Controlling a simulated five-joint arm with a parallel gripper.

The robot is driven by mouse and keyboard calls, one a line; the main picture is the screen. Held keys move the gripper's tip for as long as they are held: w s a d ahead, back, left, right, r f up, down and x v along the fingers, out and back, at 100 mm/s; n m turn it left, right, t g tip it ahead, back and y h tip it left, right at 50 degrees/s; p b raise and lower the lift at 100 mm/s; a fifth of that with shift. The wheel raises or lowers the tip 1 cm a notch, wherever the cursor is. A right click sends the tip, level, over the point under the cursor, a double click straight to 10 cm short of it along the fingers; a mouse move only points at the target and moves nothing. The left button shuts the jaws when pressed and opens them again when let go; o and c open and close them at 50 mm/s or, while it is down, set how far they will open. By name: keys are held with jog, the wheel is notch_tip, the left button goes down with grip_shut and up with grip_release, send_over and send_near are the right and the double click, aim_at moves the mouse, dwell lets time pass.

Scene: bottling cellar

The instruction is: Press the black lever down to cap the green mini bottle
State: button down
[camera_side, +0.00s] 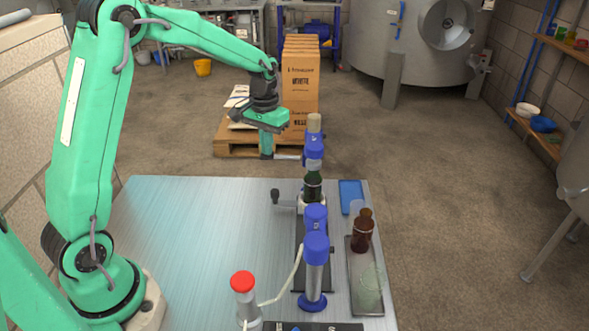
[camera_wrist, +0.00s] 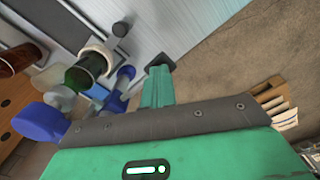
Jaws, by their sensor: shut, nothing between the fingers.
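The green mini bottle (camera_side: 313,187) stands upright in a white collar (camera_side: 302,205) below the blue capper head (camera_side: 314,145); the bottle also shows in the wrist view (camera_wrist: 80,76). A black handle (camera_side: 275,196) sticks out left of the collar, dark grey in the wrist view (camera_wrist: 121,30). It is the only black lever-like part I can make out. A grey rod (camera_side: 289,157) runs left from the capper head. My gripper (camera_side: 266,156) is shut and empty, pointing down at this rod's left end, above the black handle. Whether it touches the rod is unclear. The bottle's mouth is hidden.
A brown bottle (camera_side: 362,236) stands on a dark tray (camera_side: 355,308) at right. A blue tray (camera_side: 351,193) lies behind it. The metal table's left part (camera_side: 190,235) is clear.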

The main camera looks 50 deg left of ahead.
jog(key=shift+d+f, duration=0.1)
jog(key=shift+f, duration=0.45)
dwell(1.5)
jog(key=shift+r, duration=0.15)
notch_tip(320, 180, up, 9)
dwell(1.6)
jog(key=s+d+r+m+t, duration=0.1)
jog(key=s+d+r+t, duration=0.15)
jog(key=s, duration=0.35)
jog(key=s+d+r+m+t, duration=0.1)
jog(key=s+d+r, duration=0.25)
jog(key=s, duration=0.25)
jog(key=s+d+f+m+t, duration=0.1)
jog(key=s+d+f+t, duration=0.1)
jog(key=s, duration=0.9)
jog(key=shift+s+d, duration=0.2)
jog(key=shift+d, duration=0.35)
